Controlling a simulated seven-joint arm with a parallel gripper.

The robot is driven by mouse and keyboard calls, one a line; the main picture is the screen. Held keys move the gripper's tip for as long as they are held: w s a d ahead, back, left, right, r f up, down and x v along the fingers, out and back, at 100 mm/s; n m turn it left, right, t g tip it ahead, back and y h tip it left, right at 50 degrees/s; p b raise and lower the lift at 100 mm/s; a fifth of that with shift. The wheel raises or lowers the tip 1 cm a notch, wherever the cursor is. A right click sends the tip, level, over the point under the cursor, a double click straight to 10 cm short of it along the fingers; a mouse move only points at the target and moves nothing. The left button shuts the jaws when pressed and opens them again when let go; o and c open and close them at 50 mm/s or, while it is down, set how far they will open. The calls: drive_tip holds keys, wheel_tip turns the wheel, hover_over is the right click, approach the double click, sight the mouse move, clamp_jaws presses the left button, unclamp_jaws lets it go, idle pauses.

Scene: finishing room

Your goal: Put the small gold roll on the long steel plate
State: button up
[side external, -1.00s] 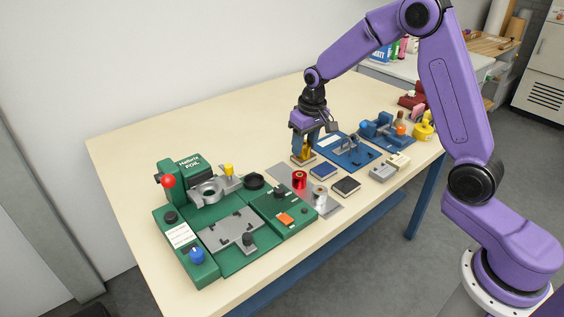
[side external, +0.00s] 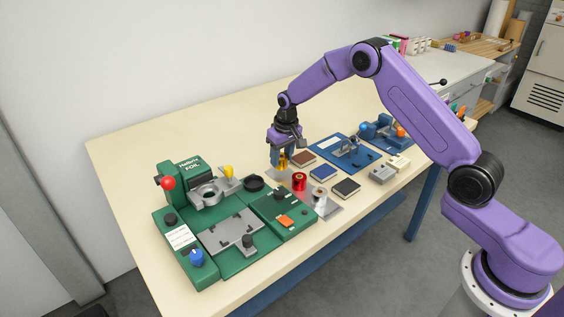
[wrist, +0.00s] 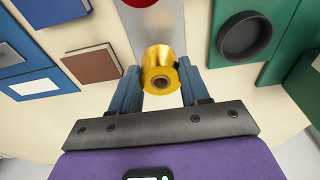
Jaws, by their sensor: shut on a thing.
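My gripper (side external: 281,163) is shut on the small gold roll (side external: 283,162). In the wrist view the gold roll (wrist: 160,72) sits between my two blue fingers, its round end and core facing the camera. The long steel plate (side external: 330,204) lies on the table, and a red roll (side external: 299,181) and a silver roll (side external: 319,197) stand on it. The roll is at the plate's far end; in the wrist view the plate (wrist: 155,30) runs away beyond it. I cannot tell whether the roll touches the plate.
The green foil machine (side external: 215,240) with a black round dish (side external: 254,183) stands to the left. Brown (side external: 303,158), blue (side external: 324,172) and black (side external: 346,188) books lie to the right, near a blue fixture (side external: 345,150). The table behind is clear.

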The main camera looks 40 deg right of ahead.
drive_tip(key=shift+f, duration=1.15)
drive_tip(key=shift+f, duration=0.1)
drive_tip(key=o, duration=1)
